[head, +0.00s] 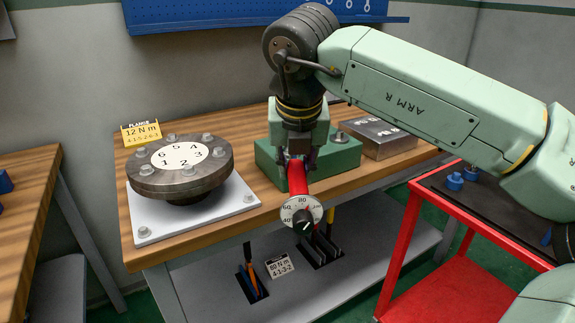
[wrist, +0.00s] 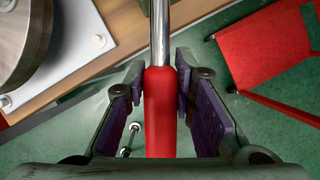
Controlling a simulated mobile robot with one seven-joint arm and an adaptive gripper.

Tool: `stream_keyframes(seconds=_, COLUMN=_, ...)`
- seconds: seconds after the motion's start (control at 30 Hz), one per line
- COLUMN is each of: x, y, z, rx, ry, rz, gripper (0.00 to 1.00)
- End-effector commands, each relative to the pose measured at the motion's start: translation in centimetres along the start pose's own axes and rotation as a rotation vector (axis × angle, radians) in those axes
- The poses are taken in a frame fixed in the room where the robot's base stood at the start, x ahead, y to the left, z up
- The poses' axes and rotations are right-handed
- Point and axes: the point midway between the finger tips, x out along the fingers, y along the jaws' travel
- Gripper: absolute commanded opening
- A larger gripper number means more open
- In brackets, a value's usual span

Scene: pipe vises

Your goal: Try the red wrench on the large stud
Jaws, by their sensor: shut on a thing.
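The red wrench (head: 297,178) has a red grip and a round numbered dial (head: 302,212) at its near end. My gripper (head: 299,158) is shut on its red grip, above the front of the bench. In the wrist view the red grip (wrist: 160,118) lies between the two finger pads, and a silver shaft (wrist: 160,30) runs up out of the picture. A green block (head: 345,157) stands behind my gripper, with one stud (head: 339,136) showing on its right part. My arm hides the block's middle. I cannot tell which stud is the large one.
A round bolted flange (head: 180,168) with numbered positions sits on a white plate (head: 150,232) at the left, beside a yellow sign (head: 141,134). A grey metal block (head: 378,138) is at the right. A lower shelf holds tools in slots. A red cart (head: 440,250) stands front right.

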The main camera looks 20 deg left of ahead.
Motion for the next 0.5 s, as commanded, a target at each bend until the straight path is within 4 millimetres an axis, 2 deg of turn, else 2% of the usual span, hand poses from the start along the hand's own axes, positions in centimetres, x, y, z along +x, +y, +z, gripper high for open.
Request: stream_keyframes(seconds=0.5, x=-0.48, y=-0.22, z=0.19, rx=-0.020, ry=-0.003, rz=0.008, gripper=0.00)
